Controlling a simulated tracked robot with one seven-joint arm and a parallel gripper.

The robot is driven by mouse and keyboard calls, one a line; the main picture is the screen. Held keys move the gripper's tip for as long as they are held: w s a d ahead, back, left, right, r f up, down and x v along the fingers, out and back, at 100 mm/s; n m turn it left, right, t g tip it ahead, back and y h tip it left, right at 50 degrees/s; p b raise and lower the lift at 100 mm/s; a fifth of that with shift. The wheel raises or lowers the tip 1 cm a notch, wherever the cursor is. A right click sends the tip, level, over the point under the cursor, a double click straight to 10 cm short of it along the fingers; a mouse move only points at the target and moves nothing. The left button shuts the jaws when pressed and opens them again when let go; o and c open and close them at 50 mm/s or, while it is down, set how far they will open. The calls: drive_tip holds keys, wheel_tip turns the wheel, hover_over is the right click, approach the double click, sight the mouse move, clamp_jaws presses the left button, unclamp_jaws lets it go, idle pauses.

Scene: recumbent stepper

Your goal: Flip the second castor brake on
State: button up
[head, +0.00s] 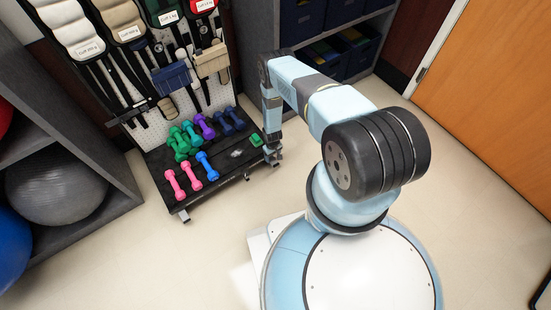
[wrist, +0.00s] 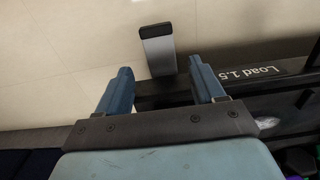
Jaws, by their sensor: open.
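The weight rack's base shelf (head: 210,195) stands on castors. One castor (head: 183,215) shows at its front left corner; its brake is too small to read. In the wrist view a grey lever with a black end (wrist: 158,52), seemingly a castor brake pedal, sticks out from the rack's dark edge (wrist: 240,78) over the floor. My gripper (wrist: 160,68) is open, one blue finger on each side of the lever's inner part. I cannot tell whether either finger touches it. In the head view my gripper (head: 272,155) is low at the rack's right end, and that corner's castor is hidden.
Dumbbells (head: 190,140) in several colours lie on the shelf. Cuff weights (head: 120,20) hang on the pegboard above. A shelf with exercise balls (head: 57,188) stands left, a dark cabinet with bins (head: 345,55) behind, a wooden door (head: 490,90) right. The floor before the rack is clear.

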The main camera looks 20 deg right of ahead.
sight(273, 160)
drive_tip(key=shift+f, duration=1.75)
drive_tip(key=shift+c, duration=0.2)
drive_tip(key=shift+d, duration=0.1)
clamp_jaws()
